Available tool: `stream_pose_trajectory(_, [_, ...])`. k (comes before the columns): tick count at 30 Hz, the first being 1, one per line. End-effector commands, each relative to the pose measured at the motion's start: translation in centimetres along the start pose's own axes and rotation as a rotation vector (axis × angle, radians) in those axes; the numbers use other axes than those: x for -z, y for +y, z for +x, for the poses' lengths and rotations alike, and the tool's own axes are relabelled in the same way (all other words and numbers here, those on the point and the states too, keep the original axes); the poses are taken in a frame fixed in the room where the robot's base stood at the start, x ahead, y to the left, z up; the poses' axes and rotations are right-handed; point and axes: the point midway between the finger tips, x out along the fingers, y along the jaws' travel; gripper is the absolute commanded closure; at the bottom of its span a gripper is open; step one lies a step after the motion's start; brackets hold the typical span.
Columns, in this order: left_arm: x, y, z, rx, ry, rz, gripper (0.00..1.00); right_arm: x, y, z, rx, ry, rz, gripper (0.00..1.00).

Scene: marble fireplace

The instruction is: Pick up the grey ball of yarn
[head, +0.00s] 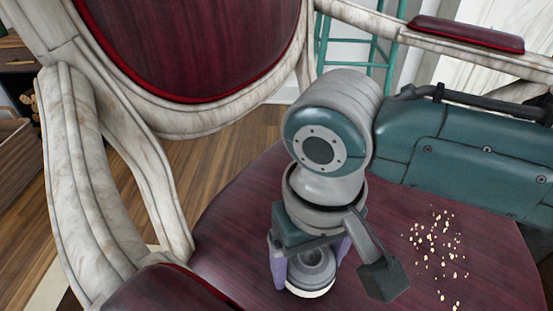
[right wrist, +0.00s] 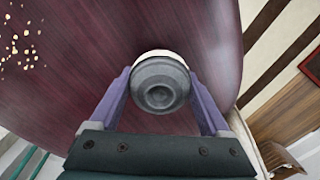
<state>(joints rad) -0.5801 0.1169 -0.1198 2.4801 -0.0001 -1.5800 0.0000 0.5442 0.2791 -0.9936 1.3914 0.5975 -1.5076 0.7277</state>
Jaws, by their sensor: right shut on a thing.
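A round, dark grey thing with concentric rings and a cream-white lower part (head: 312,266) is at the seat of the armchair, low in the head view. It looks more like a smooth lidded thing than yarn, and I see no strands. It also shows in the right wrist view (right wrist: 160,84). My right gripper (head: 311,259) points down over the seat, its purple fingers on either side of this thing, shut on it. I cannot tell whether it touches the seat. No other grey ball shows. My left gripper is out of view.
The armchair's dark red seat (head: 235,225) is mostly clear, with pale crumbs (head: 437,244) at the right. Its pale marbled arm (head: 85,185) rises at the left, and the red padded back (head: 195,40) stands behind. A teal stool (head: 358,48) is farther back.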

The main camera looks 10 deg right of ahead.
Motion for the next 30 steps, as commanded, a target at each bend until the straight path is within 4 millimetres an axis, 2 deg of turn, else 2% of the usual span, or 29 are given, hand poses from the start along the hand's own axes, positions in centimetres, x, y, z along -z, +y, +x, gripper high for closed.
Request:
stream_pose_trajectory(1, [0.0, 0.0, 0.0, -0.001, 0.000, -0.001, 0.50, 0.0, 0.0, 0.0, 0.000, 0.000, 0.000, 0.51])
stream_pose_trajectory(8, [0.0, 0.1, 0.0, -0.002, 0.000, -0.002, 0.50, 0.0, 0.0, 0.0, 0.000, 0.000, 0.000, 0.76])
stream_pose_trajectory(14, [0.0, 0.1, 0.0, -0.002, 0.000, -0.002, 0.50, 0.0, 0.0, 0.0, 0.000, 0.000, 0.000, 0.76])
stream_pose_trajectory(19, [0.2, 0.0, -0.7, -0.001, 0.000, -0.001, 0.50, 0.0, 0.0, -1.0, 0.001, 0.001, 0.000, 0.76])
stream_pose_trajectory(23, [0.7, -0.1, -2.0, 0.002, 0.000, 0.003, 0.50, 0.0, 0.0, -3.0, 0.001, 0.001, 0.000, 0.76])
stream_pose_trajectory(26, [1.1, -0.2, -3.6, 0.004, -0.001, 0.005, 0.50, 0.1, 0.0, -5.3, 0.002, 0.002, -0.001, 0.76])
stream_pose_trajectory(30, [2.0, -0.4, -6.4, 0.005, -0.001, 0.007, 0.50, 0.1, -0.1, -9.8, 0.002, 0.003, -0.001, 0.76])
